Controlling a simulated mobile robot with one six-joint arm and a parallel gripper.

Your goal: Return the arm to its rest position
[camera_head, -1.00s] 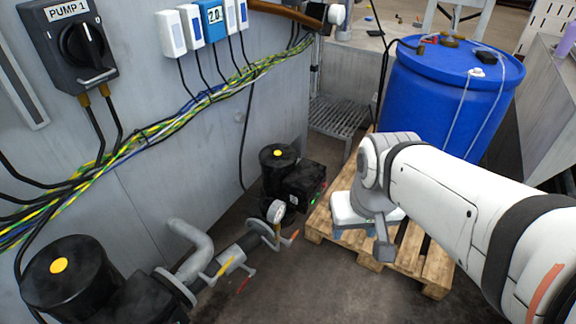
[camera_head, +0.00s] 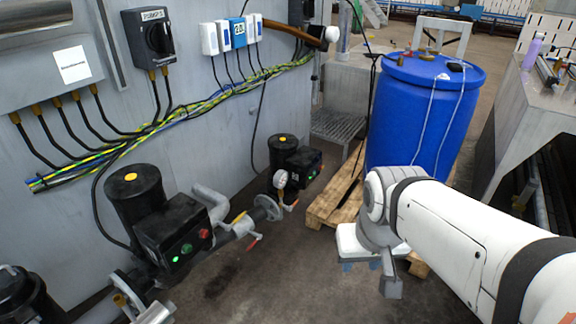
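My white arm (camera_head: 465,240) reaches in from the lower right, bent down at its far joint. My gripper (camera_head: 360,266) hangs at the end of it, under a white housing. Its fingers point down and are mostly hidden, so I cannot tell whether they are open or shut. I see no object held in it. It appears over the grey floor, in front of a wooden pallet.
A blue drum (camera_head: 412,120) stands on the wooden pallet (camera_head: 335,200) behind my arm. Black pumps (camera_head: 135,200) and pipes line the grey wall at left. A grey conveyor structure (camera_head: 525,125) stands at right. Floor (camera_head: 260,270) between is clear.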

